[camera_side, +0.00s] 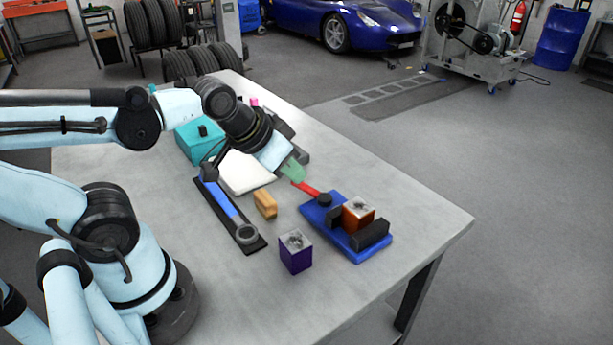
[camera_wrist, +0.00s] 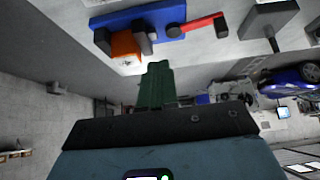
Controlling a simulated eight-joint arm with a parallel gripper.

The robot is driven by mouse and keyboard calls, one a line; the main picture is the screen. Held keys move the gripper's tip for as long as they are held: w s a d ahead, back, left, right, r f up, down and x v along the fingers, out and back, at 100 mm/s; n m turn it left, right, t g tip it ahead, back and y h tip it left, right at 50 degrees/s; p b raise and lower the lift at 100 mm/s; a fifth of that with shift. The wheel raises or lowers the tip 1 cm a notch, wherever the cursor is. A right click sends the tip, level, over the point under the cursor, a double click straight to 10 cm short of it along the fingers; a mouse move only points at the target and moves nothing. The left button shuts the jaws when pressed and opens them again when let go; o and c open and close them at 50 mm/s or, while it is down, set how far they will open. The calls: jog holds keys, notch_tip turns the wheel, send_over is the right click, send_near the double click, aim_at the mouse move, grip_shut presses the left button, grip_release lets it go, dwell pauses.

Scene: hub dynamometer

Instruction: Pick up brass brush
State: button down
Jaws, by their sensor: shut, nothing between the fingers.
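The brass brush is most likely the small tan, wood-coloured block (camera_side: 265,203) on the bench in the side view, between the blue-handled tool and the blue fixture. I do not make it out in the wrist view. My gripper (camera_side: 297,175) has green fingers and is above the bench, behind and to the right of the tan block, apart from it. In the wrist view, the green fingers (camera_wrist: 158,68) are together and empty, near the blue fixture.
A blue fixture (camera_side: 322,226) holds an orange block (camera_side: 357,213) and has a red lever (camera_side: 306,188). A purple block (camera_side: 296,254) stands nearby. A blue-handled tool (camera_side: 222,203), white pad (camera_side: 245,176) and teal box (camera_side: 196,148) are left. The bench's right side (camera_side: 425,222) is clear.

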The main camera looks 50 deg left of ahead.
jog(key=shift+c, duration=0.2)
grip_release()
dwell(0.3)
jog(key=g, duration=0.7)
send_over(265, 197)
jog(key=shift+f, duration=1.05)
jog(key=shift+m, duration=0.3)
jog(key=shift+f, duration=5.55)
